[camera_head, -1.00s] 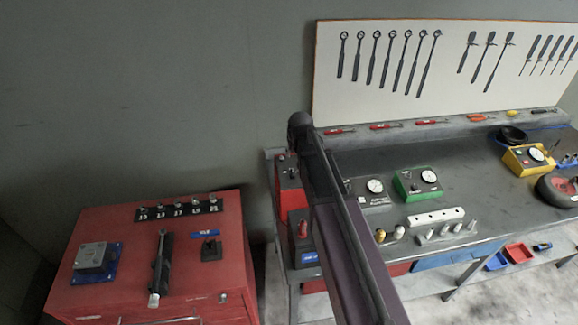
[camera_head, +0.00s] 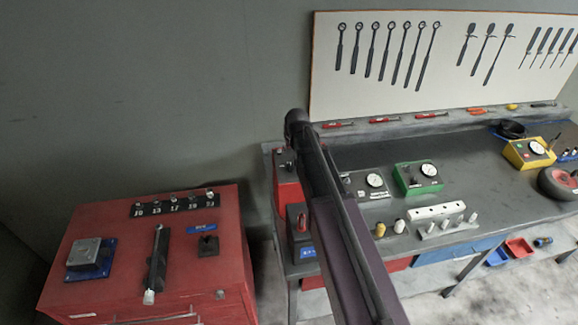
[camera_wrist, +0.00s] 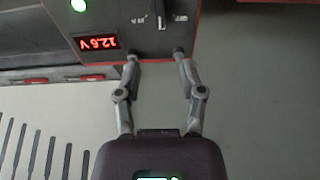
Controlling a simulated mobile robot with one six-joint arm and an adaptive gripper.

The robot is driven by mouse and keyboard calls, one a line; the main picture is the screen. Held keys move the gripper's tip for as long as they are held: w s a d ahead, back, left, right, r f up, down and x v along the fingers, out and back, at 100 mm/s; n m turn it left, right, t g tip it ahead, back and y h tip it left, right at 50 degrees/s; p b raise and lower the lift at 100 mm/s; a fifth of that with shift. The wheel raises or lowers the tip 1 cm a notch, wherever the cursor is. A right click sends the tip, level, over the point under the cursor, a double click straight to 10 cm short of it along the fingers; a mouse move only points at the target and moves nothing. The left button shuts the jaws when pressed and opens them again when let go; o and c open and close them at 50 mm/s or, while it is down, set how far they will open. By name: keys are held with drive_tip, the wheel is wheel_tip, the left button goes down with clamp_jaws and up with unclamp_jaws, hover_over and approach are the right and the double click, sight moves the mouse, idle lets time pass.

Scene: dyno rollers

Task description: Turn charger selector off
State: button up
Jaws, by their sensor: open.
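In the wrist view the charger (camera_wrist: 105,22) is a grey-faced box with red edges, seen upside down at the top. Contact cannot be told. In the head view my arm hides the gripper.
In the head view the workbench (camera_head: 460,150) carries gauge boxes, including a green one (camera_head: 419,178) and a yellow one (camera_head: 530,153). A red cabinet (camera_head: 115,290) stands left with a torque wrench (camera_head: 158,262). A tool board (camera_head: 330,95) hangs behind.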

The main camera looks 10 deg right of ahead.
sight(290, 167)
drive_tip(key=shift+b+x, duration=4.4)
drive_tip(key=shift+x, duration=0.75)
clamp_jaws()
